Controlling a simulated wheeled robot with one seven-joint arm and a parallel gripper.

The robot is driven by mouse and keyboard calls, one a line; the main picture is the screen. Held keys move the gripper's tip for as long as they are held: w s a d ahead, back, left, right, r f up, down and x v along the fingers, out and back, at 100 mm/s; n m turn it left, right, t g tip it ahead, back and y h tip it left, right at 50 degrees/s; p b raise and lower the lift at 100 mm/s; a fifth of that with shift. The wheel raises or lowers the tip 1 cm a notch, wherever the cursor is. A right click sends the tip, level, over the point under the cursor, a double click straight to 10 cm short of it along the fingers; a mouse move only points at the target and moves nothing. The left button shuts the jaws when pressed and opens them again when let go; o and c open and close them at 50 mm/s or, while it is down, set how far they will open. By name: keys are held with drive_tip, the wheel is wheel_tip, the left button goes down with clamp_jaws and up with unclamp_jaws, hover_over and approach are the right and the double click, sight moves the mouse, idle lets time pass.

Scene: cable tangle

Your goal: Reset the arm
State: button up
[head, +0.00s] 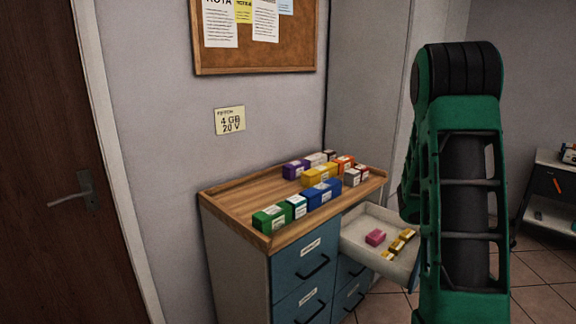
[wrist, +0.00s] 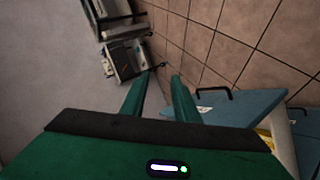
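My green arm (head: 462,180) stands upright on the right side of the head view, with a black rounded joint at its top. The head view does not clearly show the fingers. In the wrist view my gripper (wrist: 158,92) has two green fingers that stand apart with a gap between them. Nothing shows between the fingers. Beyond them are tiled floor and the blue front of a drawer (wrist: 232,108).
A cabinet with a wooden top (head: 235,193) bears several small coloured boxes. An open drawer (head: 352,238) holds a pink box (head: 375,237) and yellow ones, close to my arm in the picture. A brown door (head: 40,160) is at left, a bench (head: 553,185) at far right.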

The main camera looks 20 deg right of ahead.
drive_tip(key=s+a+r+y, duration=0.2)
drive_tip(key=s+a+y, duration=0.2)
drive_tip(key=a, duration=0.8)
drive_tip(key=s+a+r+m+y, duration=0.1)
drive_tip(key=s+a+y, duration=0.3)
drive_tip(key=a, duration=0.9)
drive_tip(key=s+a+r+m+y, duration=0.1)
drive_tip(key=s+a+y, duration=0.3)
drive_tip(key=a, duration=0.9)
drive_tip(key=shift+s+a+r, duration=0.25)
drive_tip(key=shift+s+r, duration=0.15)
drive_tip(key=shift+r, duration=0.5)
